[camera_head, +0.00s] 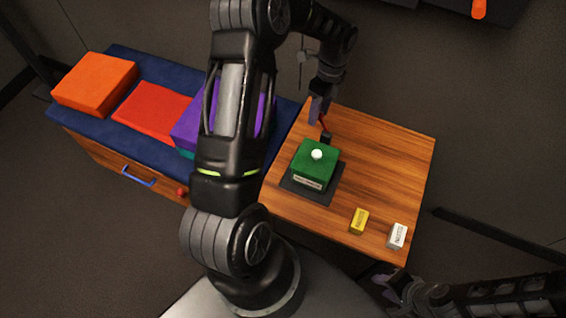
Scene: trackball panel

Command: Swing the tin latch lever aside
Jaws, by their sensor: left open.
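A green box (312,167) with a white ball (317,154) on top and a small label on its front stands on a dark base plate (325,191) on the wooden table. Behind the box is a small black upright part (326,138) with a thin red piece (323,124) above it. I cannot tell for sure which part is the tin latch lever. My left gripper (320,110) is open, right at the red piece; contact is unclear. My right gripper (385,281) is low at the right, off the table's front edge, apart from the box; its fingers are too small to read.
A yellow block (359,221) and a white block (397,236) lie on the table's front right. At left, a blue-topped drawer cabinet (100,136) carries orange (95,84), red (152,112) and purple pieces. The table's right rear (395,150) is clear.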

